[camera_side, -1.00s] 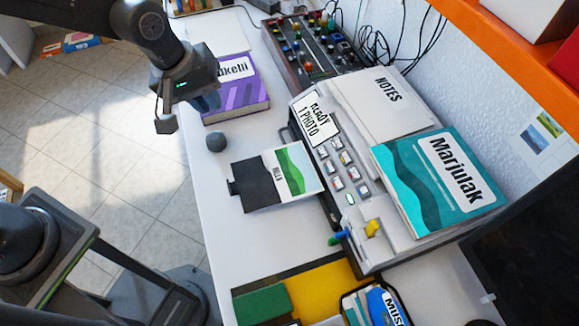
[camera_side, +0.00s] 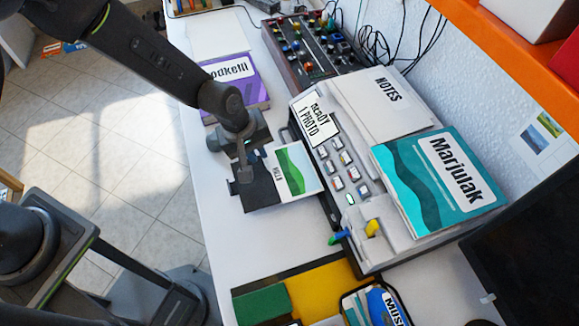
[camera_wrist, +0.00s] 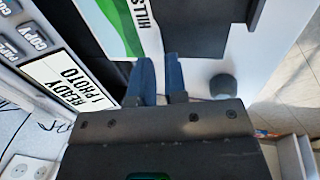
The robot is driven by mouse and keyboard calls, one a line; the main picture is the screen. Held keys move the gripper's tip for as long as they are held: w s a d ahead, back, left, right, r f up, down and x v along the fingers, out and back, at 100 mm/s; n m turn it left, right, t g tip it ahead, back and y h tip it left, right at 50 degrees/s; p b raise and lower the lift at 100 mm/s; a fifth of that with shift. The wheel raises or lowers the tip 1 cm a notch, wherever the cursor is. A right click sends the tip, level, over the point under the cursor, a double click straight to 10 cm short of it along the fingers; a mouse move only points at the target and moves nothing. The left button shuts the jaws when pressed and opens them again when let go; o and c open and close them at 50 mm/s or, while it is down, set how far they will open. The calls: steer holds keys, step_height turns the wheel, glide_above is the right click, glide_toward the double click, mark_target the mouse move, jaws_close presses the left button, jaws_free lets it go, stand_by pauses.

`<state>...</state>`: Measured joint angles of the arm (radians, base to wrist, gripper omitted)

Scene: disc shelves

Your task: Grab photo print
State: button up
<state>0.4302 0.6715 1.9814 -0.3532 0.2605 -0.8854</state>
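The photo print (camera_side: 297,170) is a white sheet with green hills and the word HILLS. It lies on a black output tray (camera_side: 262,193) at the front of the grey photo printer (camera_side: 352,215). In the wrist view the print (camera_wrist: 118,28) shows at the top, just beyond my fingertips. My gripper (camera_side: 243,178) is over the left part of the tray, beside the print. In the wrist view my gripper (camera_wrist: 160,60) has two dark blue fingers with a narrow gap and nothing seen between them. Contact with the tray cannot be told.
A purple book (camera_side: 238,80) lies behind my gripper. A teal book (camera_side: 440,180) and a white NOTES folder (camera_side: 385,103) lie on the printer. A mixer (camera_side: 308,48) stands at the back.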

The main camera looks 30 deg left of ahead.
mark_target(290, 168)
steer(key=x, duration=0.5)
steer(key=shift+w+a, duration=0.1)
steer(key=shift+w, duration=0.15)
jaws_close()
